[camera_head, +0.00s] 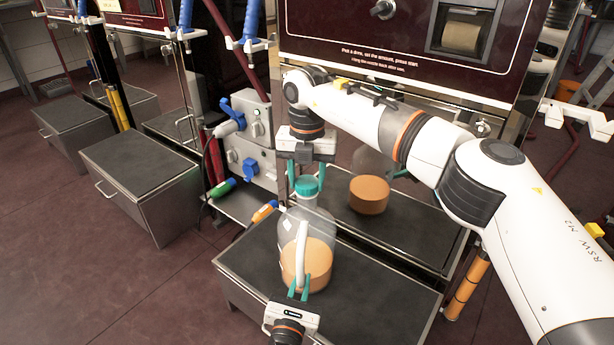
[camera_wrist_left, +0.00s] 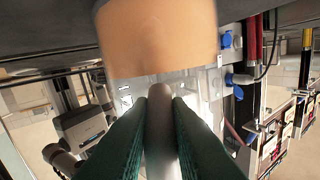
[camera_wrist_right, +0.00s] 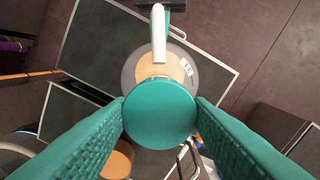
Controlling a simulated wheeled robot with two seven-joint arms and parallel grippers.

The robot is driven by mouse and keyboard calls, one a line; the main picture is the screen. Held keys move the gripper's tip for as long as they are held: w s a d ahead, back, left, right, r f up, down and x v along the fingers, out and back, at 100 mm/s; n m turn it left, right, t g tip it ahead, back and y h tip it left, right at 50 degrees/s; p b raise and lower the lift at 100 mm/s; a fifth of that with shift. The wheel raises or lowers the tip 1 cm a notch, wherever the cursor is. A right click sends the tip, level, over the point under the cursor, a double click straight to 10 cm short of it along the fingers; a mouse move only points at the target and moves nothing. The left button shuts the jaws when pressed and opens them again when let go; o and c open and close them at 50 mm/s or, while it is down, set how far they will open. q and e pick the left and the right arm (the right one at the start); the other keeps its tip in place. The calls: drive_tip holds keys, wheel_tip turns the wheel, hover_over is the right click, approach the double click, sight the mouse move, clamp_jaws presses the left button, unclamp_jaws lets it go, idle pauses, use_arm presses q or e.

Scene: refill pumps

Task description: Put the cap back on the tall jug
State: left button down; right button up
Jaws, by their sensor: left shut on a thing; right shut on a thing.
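The tall jug (camera_head: 321,229) is clear, with orange liquid in its lower part, and stands upright on a dark-topped step. The teal cap (camera_head: 307,186) is at the top of its neck; it also fills the middle of the right wrist view (camera_wrist_right: 159,114). My right gripper (camera_head: 306,176) is shut on the cap from above. I cannot tell whether the cap is seated or just over the mouth. My left gripper (camera_head: 299,291) is shut on the jug's pale handle (camera_head: 301,250), low down; the left wrist view shows the handle (camera_wrist_left: 160,115) between the teal fingers.
The step (camera_head: 250,268) has bare room left of the jug. Behind it, a shiny panel area shows another orange jug shape (camera_head: 369,196), possibly a reflection. Blue, green and orange nozzles hang by a grey box (camera_head: 246,150) to the left. A maroon pump (camera_head: 330,30) stands behind.

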use_arm(q)
drive_tip(key=shift+a, duration=0.1)
use_arm(e)
drive_tip(key=shift+w+m, duration=0.1)
drive_tip(key=shift+m, duration=0.4)
drive_tip(key=o, duration=1.1)
drive_tip(key=shift+r, duration=0.1)
drive_tip(key=shift+r, duration=2.2)
drive_tip(key=n, duration=0.2)
drive_tip(key=r+n, duration=0.1)
drive_tip(key=n, duration=0.1)
drive_tip(key=r+n, duration=0.1)
drive_tip(key=n, duration=0.4)
drive_tip(key=r+n, duration=0.1)
drive_tip(key=n, duration=0.3)
drive_tip(key=shift+r, duration=0.25)
